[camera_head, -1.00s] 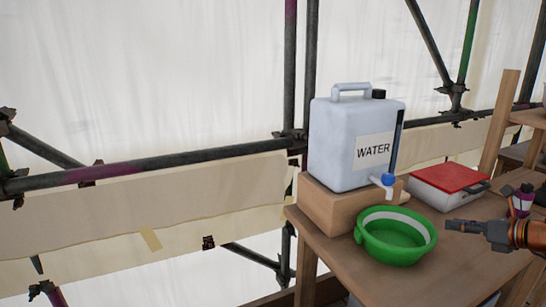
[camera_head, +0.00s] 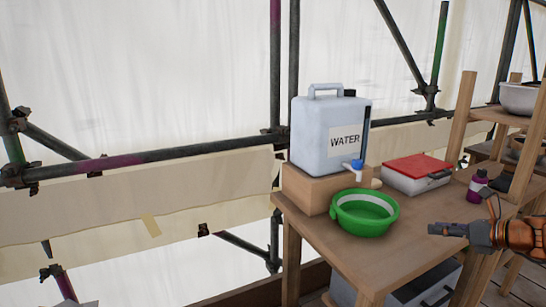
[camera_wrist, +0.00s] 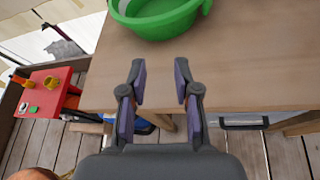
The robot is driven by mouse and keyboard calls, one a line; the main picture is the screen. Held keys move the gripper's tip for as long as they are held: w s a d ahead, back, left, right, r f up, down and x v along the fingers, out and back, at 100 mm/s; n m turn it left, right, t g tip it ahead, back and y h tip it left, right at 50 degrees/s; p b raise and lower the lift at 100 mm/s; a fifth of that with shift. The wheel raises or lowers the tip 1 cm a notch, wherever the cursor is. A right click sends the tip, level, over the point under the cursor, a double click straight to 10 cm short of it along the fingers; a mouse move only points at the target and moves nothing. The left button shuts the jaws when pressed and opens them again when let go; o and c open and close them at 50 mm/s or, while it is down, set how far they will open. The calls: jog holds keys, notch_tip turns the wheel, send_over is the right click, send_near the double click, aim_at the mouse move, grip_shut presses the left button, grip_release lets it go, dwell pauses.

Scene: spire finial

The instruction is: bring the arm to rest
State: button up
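My gripper (camera_head: 435,229) extends in from the right edge in the head view, in front of the wooden table (camera_head: 345,258). Nothing is held. The green basin (camera_head: 364,213) stands on the table to the left of my gripper, apart from it. In the wrist view the basin (camera_wrist: 157,24) lies beyond the fingertips.
A water container (camera_head: 325,115) with a tap stands on a wooden block (camera_head: 310,190). A red-lidded white box (camera_head: 417,168) and a purple bottle (camera_head: 477,186) are on the table. Shelves with a bowl (camera_head: 518,97) stand at right. Scaffold poles (camera_head: 140,158) run behind.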

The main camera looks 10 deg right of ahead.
jog(key=s+a+f+n+g+y, duration=0.1)
jog(key=s+a+n+g, duration=0.15)
jog(key=a+n, duration=0.65)
jog(key=s+a+f+n+g+y, duration=0.15)
jog(key=a+g, duration=0.25)
jog(key=a, duration=1.1)
jog(key=s+a+f+n+g+h, duration=0.1)
jog(key=s+a+f+n+g, duration=0.15)
jog(key=s+a+n, duration=0.3)
jog(key=s+a+f+n+g+h, duration=0.1)
jog(key=s+a+n+g+h, duration=0.15)
jog(key=s+a+n, duration=0.35)
jog(key=s+d+f+n+g+h, duration=0.1)
jog(key=s+f+n+g+h, duration=0.3)
jog(key=s, duration=0.6)
jog(key=s+d+f+n+t+h, duration=0.1)
jog(key=s+n, duration=0.6)
jog(key=s, duration=0.2)
jog(key=s+p+v, duration=0.2)
jog(key=p+v, duration=0.6)
jog(key=s+r+p+v, duration=0.1)
jog(key=s+p+v, duration=0.1)
jog(key=p+v, duration=0.5)
jog(key=shift+w+r+t+p, duration=0.45)
jog(key=shift+w+r, duration=0.25)
jog(key=shift+r, duration=0.15)
